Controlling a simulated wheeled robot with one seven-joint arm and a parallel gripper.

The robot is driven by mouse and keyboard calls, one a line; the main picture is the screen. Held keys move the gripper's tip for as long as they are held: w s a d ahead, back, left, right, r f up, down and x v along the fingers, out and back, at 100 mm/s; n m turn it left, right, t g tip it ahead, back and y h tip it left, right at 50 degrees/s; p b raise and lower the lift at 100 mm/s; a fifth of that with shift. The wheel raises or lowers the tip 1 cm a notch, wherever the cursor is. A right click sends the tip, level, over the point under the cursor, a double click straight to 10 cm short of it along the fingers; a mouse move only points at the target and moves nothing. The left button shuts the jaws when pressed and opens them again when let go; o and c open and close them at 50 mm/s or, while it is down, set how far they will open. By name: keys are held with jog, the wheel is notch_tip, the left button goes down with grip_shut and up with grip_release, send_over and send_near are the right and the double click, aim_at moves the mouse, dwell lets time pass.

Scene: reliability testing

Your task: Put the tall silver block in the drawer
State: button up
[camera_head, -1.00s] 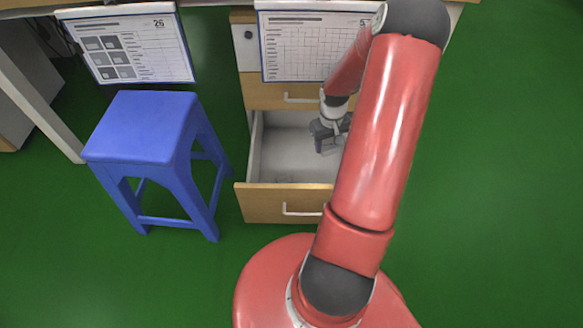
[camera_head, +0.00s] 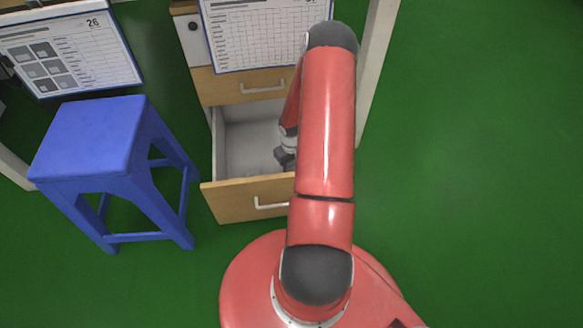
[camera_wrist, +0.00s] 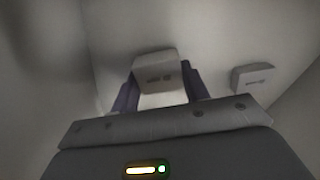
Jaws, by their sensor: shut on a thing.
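The open drawer (camera_head: 220,202) has a wood front and a white inside, and shows in the head view at centre left. My gripper (camera_head: 284,158) is inside the drawer, at its right part, half hidden by my arm. In the wrist view my gripper (camera_wrist: 160,88) is shut on a pale silver-grey block (camera_wrist: 157,70) with small dark print, held between its two dark fingers. I cannot tell whether this block touches the drawer floor. The block does not show clearly in the head view.
A second pale block (camera_wrist: 253,77) is to the right of the held one in the wrist view. A blue stool (camera_head: 95,140) stands left of the drawer. A closed drawer (camera_head: 245,86) is above, and a calendar sheet (camera_head: 265,35) hangs over it. Green floor at right is clear.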

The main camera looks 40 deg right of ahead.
jog(key=shift+f, duration=0.75)
jog(key=shift+f, duration=0.15)
jog(key=o, duration=1.1)
jog(key=shift+c, duration=0.2)
